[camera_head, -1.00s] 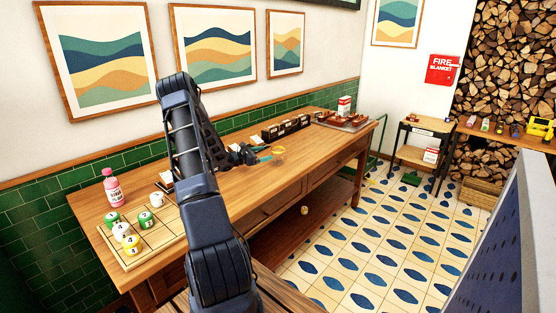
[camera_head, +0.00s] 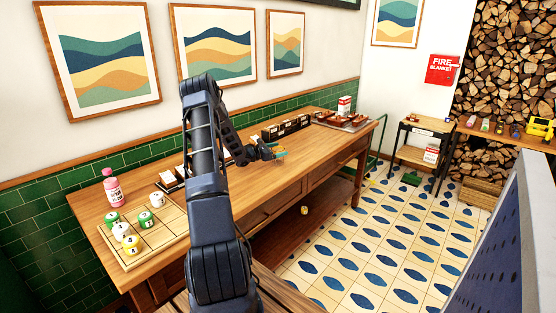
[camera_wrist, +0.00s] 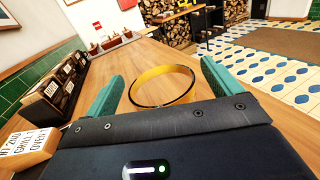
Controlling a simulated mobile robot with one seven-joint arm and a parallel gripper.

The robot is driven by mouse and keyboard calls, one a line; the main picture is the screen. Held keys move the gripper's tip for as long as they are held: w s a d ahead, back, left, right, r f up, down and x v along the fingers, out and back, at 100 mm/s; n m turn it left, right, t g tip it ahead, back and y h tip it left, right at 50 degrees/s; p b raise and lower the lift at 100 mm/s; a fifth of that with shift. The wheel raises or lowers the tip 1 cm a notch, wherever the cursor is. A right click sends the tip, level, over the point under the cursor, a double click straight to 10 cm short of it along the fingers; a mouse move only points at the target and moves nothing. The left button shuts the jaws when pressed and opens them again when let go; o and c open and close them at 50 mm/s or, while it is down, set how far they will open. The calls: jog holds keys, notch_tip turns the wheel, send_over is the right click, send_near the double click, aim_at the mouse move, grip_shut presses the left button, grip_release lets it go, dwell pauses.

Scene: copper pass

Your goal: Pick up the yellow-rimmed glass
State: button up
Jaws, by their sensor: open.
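The yellow-rimmed glass (camera_wrist: 163,87) stands on the wooden table (camera_wrist: 150,58) in the wrist view. Its yellow rim shows as a ring between my two teal fingers, and its lower body is hidden behind my gripper's housing. My gripper (camera_wrist: 160,92) is open, with one finger on each side of the rim. The right finger looks close to the rim; I cannot tell whether either finger touches it. In the head view my gripper (camera_head: 277,153) is low over the table, and the glass is mostly hidden there.
A dark rack of labelled boxes (camera_wrist: 52,88) stands just left of my gripper, with a sign block (camera_wrist: 28,145) nearer. A tray (camera_head: 340,122) lies at the table's far end. A pink bottle (camera_head: 112,188) and a board of numbered balls (camera_head: 165,235) are at the near end.

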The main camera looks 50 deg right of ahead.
jog(key=shift+c, duration=0.2)
jog(key=c, duration=1.5)
jog(key=shift+o, duration=0.2)
jog(key=shift+r, duration=0.1)
